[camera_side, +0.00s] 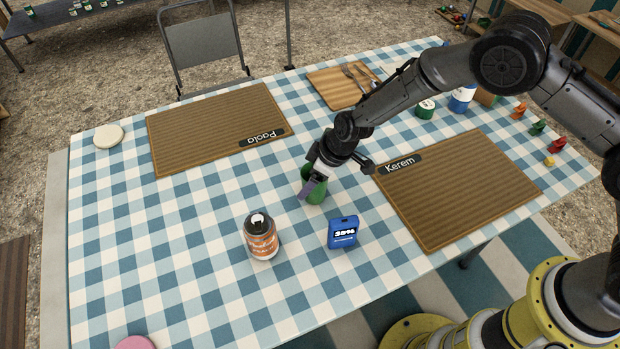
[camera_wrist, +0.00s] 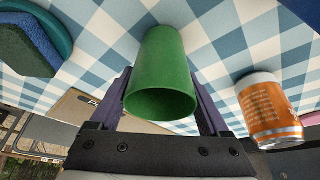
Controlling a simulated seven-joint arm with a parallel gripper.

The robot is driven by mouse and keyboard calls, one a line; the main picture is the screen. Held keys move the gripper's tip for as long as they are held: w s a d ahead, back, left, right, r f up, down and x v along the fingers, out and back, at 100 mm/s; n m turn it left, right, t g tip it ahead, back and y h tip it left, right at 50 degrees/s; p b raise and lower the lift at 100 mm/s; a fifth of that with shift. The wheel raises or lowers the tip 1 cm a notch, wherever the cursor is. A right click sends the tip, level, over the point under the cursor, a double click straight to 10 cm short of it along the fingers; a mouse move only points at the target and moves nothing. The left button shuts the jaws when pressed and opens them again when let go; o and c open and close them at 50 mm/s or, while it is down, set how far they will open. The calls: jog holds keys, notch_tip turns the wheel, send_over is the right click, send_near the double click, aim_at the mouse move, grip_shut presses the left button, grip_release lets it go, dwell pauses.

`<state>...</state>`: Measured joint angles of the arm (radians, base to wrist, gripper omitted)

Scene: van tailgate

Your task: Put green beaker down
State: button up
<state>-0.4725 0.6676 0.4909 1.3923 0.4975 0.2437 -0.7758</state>
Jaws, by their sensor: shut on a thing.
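The green beaker (camera_side: 315,188) is between the two fingers of my gripper (camera_side: 311,184), on or just above the checked tablecloth between the two brown placemats. In the wrist view the green beaker (camera_wrist: 162,75) shows its open mouth towards the camera, with a purple finger of my gripper (camera_wrist: 160,105) on each side. My gripper is shut on it. I cannot tell whether its base touches the cloth.
An orange can (camera_side: 261,237) and a blue box (camera_side: 343,232) stand in front of the beaker. Bare cloth (camera_side: 180,220) is free at left. A cutting board (camera_side: 335,88) lies behind.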

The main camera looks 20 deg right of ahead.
jog(key=shift+f, duration=0.1)
jog(key=o, duration=1.2)
jog(key=v, duration=1.2)
